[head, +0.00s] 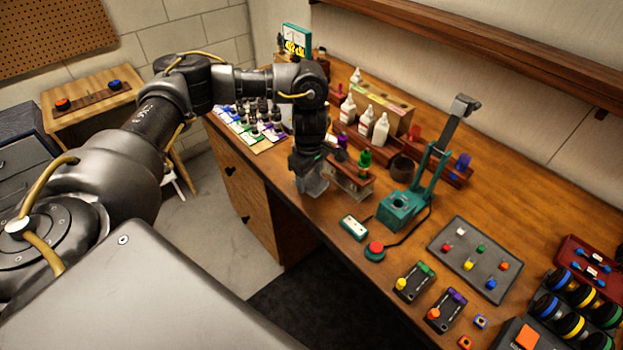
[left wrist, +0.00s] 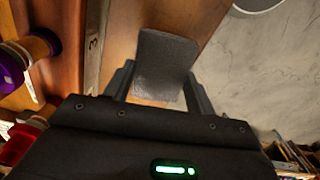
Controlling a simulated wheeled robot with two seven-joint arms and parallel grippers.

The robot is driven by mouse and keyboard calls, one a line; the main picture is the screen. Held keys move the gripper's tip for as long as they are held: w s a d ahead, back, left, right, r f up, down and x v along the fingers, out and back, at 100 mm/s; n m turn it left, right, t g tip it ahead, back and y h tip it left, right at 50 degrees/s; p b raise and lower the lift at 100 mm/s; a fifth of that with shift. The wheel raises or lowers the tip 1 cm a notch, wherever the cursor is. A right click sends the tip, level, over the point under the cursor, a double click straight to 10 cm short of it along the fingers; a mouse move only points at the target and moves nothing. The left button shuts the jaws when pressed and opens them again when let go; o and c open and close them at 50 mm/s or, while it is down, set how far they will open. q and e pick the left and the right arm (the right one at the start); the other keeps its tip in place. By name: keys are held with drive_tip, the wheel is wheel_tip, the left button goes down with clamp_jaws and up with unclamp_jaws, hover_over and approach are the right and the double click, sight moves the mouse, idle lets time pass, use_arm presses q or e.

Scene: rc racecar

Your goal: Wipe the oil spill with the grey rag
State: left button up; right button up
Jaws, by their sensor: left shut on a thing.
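My left gripper (head: 311,178) hangs over the front edge area of the wooden workbench, pointing down. In the left wrist view, its two fingers (left wrist: 160,92) are shut on the grey rag (left wrist: 166,62), a flat dark grey piece with rounded corners. The wood of the bench top and the floor show behind the rag. In the head view the rag is small and mostly lost below the gripper. I cannot make out the oil spill in either view; the gripper and arm may hide it. My right gripper is not in view.
Just beside the gripper stands a rack with purple- and green-capped bottles (head: 364,159). White bottles (head: 380,130) stand behind. To the right are a teal stand (head: 401,208), a red button (head: 376,248) and a grey tray (head: 474,258). Coloured paint bottles stand left.

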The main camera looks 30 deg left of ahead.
use_arm(q)
wheel_tip(320, 180, up, 4)
drive_tip(key=p, duration=0.2)
drive_tip(key=shift+w+f+p, duration=0.1)
drive_tip(key=shift+f+p, duration=0.15)
drive_tip(key=shift+p, duration=0.05)
drive_tip(key=shift+r+p, duration=0.3)
drive_tip(key=shift+r, duration=0.1)
